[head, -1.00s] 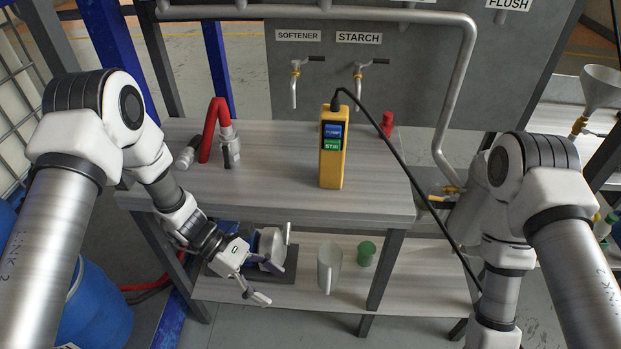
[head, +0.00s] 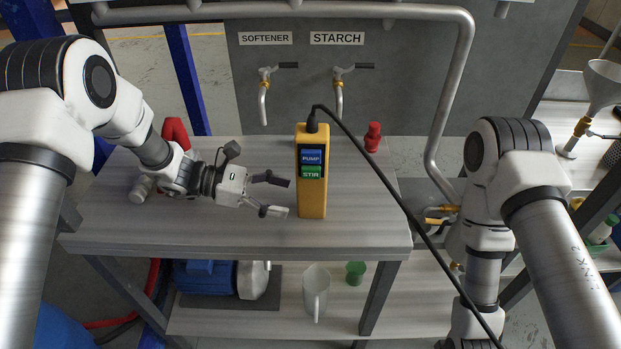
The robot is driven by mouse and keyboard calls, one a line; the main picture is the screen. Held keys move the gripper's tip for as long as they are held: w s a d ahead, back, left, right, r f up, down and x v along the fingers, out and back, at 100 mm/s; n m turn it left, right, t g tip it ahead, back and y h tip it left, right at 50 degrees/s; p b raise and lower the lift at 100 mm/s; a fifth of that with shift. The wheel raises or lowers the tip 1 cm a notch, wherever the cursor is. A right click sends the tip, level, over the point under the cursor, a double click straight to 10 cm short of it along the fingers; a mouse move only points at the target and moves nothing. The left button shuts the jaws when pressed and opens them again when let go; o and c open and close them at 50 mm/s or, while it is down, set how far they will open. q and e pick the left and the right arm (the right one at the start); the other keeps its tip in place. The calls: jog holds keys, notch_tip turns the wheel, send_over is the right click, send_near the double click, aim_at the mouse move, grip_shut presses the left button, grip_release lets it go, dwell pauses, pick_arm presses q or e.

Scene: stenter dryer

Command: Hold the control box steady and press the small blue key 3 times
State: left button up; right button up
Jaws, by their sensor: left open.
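The yellow control box (head: 312,200) stands upright on the grey table, with a black cable leaving its top. Its front has a small blue key (head: 311,157) marked PUMP and a green key (head: 311,172) marked STIR below it. My left gripper (head: 281,196) is open just left of the box. Its two fingers point right toward the box, with a small gap between them and its side. Nothing is between the fingers. My right arm comes in at the right, bent downward, and its gripper is out of the frame.
The table top (head: 150,225) is clear in front of the box. A red fitting (head: 373,138) stands behind it at right. The black cable (head: 395,190) runs down to the right. Softener and starch taps (head: 338,95) hang behind. A white jug (head: 316,290) and green cup (head: 355,272) stand on the lower shelf.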

aim_at(306, 199)
pick_arm(q)
jog(key=d, duration=0.1)
jog(key=d+f, duration=0.1)
jog(key=d, duration=0.1)
jog(key=w+d+f, duration=0.1)
jog(key=shift+w+d+f+b, duration=0.1)
jog(key=shift+d+f+b, duration=0.05)
jog(key=shift+b, duration=0.25)
jog(key=shift+s+d, duration=0.25)
jog(key=shift+d, duration=0.4)
pick_arm(e)
jog(key=shift+w+f, duration=0.35)
jog(key=shift+f, duration=0.45)
pick_arm(q)
jog(key=shift+w, duration=0.15)
jog(key=c, duration=0.7)
jog(key=shift+c, duration=0.2)
pick_arm(e)
grip_shut()
